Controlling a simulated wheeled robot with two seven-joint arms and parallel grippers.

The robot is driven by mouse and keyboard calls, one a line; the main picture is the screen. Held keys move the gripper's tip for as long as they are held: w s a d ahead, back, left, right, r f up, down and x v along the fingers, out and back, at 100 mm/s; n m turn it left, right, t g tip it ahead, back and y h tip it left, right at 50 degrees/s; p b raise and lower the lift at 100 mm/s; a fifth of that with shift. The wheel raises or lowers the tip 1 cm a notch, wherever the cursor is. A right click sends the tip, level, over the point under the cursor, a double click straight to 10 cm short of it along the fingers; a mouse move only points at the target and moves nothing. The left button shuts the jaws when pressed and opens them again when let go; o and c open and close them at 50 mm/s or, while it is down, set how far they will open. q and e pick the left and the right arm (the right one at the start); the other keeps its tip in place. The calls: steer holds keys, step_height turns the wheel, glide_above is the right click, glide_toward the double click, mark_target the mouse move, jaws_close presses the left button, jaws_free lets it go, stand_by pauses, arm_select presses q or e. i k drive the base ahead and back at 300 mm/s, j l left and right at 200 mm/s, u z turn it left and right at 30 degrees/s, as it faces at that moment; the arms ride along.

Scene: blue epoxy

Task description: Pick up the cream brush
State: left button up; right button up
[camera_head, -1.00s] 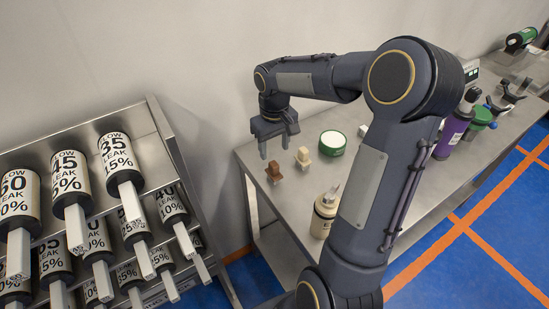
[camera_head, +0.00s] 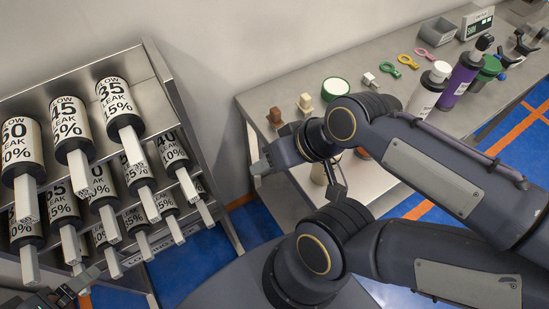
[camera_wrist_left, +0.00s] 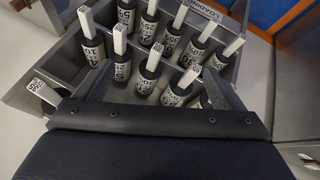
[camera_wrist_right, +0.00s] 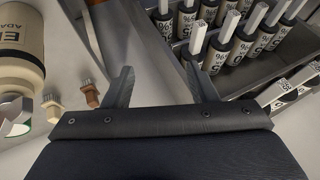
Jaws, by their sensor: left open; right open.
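In the right wrist view the cream brush (camera_wrist_right: 52,108) is left of the brown brush (camera_wrist_right: 91,95), both outside the fingers. My right gripper (camera_head: 292,183) is open and empty near the table's left end, nearer to me than the brushes; its fingers (camera_wrist_right: 160,73) show apart. My left gripper (camera_head: 68,290) is low at the left by the rack; its fingers (camera_wrist_left: 158,85) are open with nothing clearly between them.
A rack (camera_head: 160,75) of labelled cylinders with handles stands left of the table. A cream bottle (camera_wrist_right: 18,50) stands near the brushes. A green-rimmed tin (camera_head: 335,88), white bottle (camera_head: 428,90) and purple bottle (camera_head: 458,80) stand farther right. My right arm covers the table's front.

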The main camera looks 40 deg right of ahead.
mark_target(304, 108)
steer(key=k, duration=0.2)
steer(key=k+z, duration=0.15)
steer(key=z, duration=0.25)
steer(key=k+z, duration=0.15)
steer(key=z, duration=0.25)
steer(key=k+l+z, duration=0.15)
steer(key=z, duration=0.25)
steer(key=j+z, duration=0.25)
steer(key=j, duration=0.25)
steer(key=k+j+z, duration=0.1)
steer(key=j+z, duration=0.15)
steer(key=j, duration=0.2)
